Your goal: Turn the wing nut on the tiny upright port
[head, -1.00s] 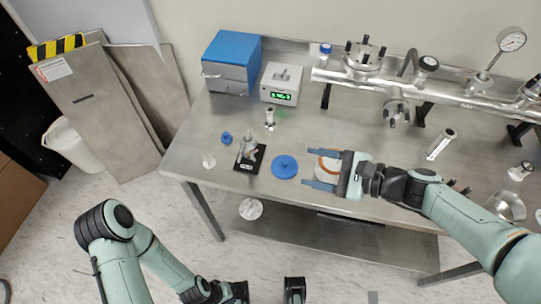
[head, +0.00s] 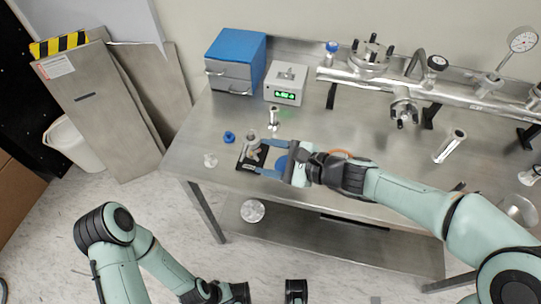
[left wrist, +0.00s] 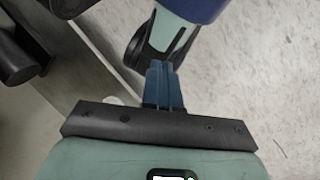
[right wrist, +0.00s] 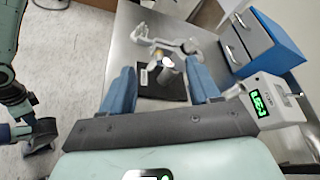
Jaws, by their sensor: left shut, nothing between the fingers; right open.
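The tiny upright port (head: 253,150) stands on a black base plate (head: 244,164) near the table's front left. In the right wrist view the metal port (right wrist: 166,68) rises from its black plate (right wrist: 172,92), with a silver clamp-like part (right wrist: 145,38) beside it. The wing nut cannot be clearly picked out. My right gripper (head: 262,157) is open, its blue fingers reaching over the plate on both sides of the port. No contact is visible; the port shows between the fingertips in the right wrist view (right wrist: 160,69). My left gripper (left wrist: 163,68) is shut and empty, away from the port.
A small blue part (head: 229,137), a pale part (head: 210,160) and a metal tube (head: 273,117) surround the port. A grey display box (head: 286,84) and a blue-topped drawer unit (head: 234,64) stand behind.

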